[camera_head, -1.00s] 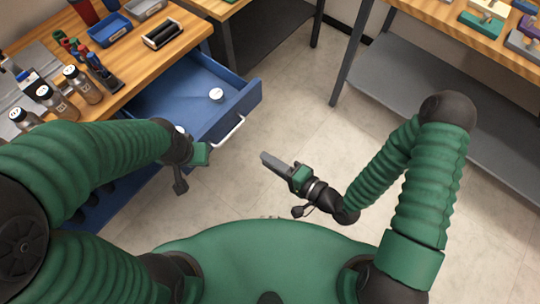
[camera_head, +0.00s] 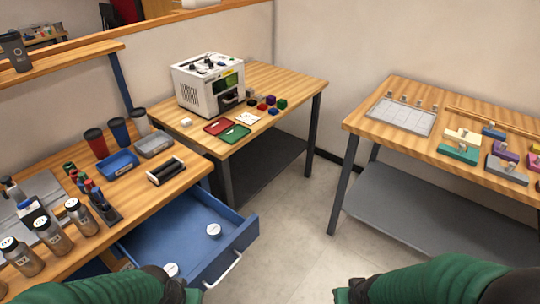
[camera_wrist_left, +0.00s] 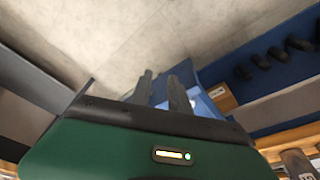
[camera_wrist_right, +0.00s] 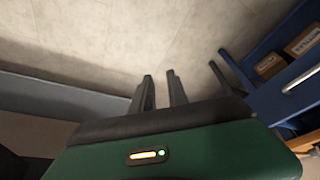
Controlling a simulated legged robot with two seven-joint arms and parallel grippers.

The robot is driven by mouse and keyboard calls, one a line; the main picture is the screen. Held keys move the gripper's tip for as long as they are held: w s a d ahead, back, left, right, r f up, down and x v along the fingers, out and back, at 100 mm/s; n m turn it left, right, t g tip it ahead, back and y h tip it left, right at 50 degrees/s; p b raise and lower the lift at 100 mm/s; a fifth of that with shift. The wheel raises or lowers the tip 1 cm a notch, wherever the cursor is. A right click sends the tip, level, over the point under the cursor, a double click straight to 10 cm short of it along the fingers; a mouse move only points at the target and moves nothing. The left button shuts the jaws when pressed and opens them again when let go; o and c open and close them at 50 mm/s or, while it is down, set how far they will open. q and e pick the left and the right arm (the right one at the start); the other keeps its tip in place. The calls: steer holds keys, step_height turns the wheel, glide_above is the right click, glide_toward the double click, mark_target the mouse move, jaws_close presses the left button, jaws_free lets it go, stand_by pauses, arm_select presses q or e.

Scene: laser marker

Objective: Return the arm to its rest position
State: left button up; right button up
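My left arm (camera_head: 125,288) shows at the bottom of the head view, in front of the open blue drawer. My right arm (camera_head: 440,284) shows at the bottom right, over the floor. Neither gripper's fingertips show clearly in the head view. In the left wrist view my left gripper (camera_wrist_left: 160,82) has its fingers apart, with nothing between them and floor and blue drawer beyond. In the right wrist view my right gripper (camera_wrist_right: 160,80) has its fingers apart and empty, over floor.
The blue drawer (camera_head: 240,236) stands open with white round-topped items inside. The left workbench (camera_head: 128,190) holds bottles, cups and trays. A white machine (camera_head: 208,85) stands on the middle table. The right table (camera_head: 400,150) holds a grey tray and coloured blocks. Floor between tables is clear.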

steer(key=s+r+g+p, duration=0.1)
steer(key=s+r+p, duration=0.2)
steer(key=r+p, duration=0.9)
steer(key=w+v, duration=0.1)
steer(key=v, duration=0.3)
steer(key=shift+r, duration=0.2)
steer(key=shift+s+a, duration=0.1)
